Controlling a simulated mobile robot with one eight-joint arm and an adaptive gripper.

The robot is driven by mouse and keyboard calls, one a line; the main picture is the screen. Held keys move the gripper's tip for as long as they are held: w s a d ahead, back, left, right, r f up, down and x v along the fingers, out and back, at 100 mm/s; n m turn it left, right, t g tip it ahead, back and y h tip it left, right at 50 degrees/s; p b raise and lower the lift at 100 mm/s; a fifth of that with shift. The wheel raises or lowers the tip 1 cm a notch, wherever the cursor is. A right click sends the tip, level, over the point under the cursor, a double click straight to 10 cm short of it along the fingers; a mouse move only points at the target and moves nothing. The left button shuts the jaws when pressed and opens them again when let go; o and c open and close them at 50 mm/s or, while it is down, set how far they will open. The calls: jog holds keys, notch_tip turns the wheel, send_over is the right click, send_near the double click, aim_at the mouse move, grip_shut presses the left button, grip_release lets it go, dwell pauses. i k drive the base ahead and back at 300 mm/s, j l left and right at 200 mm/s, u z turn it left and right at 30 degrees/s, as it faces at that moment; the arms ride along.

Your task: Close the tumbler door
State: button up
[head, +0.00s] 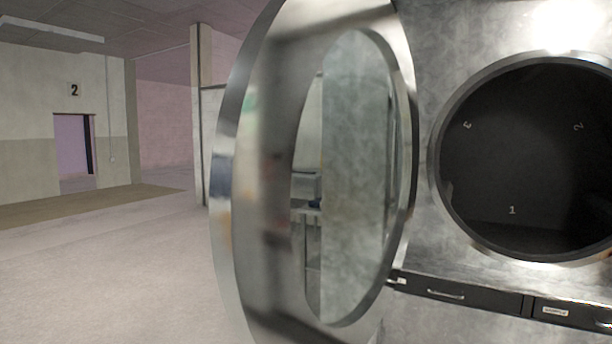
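The tumbler door (265,190) is a large round polished metal ring with a glass window (350,180). It stands open, swung out to the left of the tumbler opening, and fills the middle of the head view. The round tumbler opening (525,155) is at the right, with a dark inside and small numbers on its back. The door's hinge side appears to be at its right edge, near the machine front (425,240). My gripper is not in view.
Open floor (110,270) lies to the left. A pillar (197,115) and a wall with a doorway (75,150) marked 2 stand farther back.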

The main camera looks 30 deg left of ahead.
aim_at(273, 71)
jog(key=k+j, duration=0.1)
jog(key=j, duration=0.4)
jog(key=k+j, duration=0.1)
jog(key=j, duration=0.9)
jog(key=k+j, duration=0.15)
jog(key=j, duration=0.3)
jog(key=k+j, duration=0.1)
jog(key=j, duration=0.4)
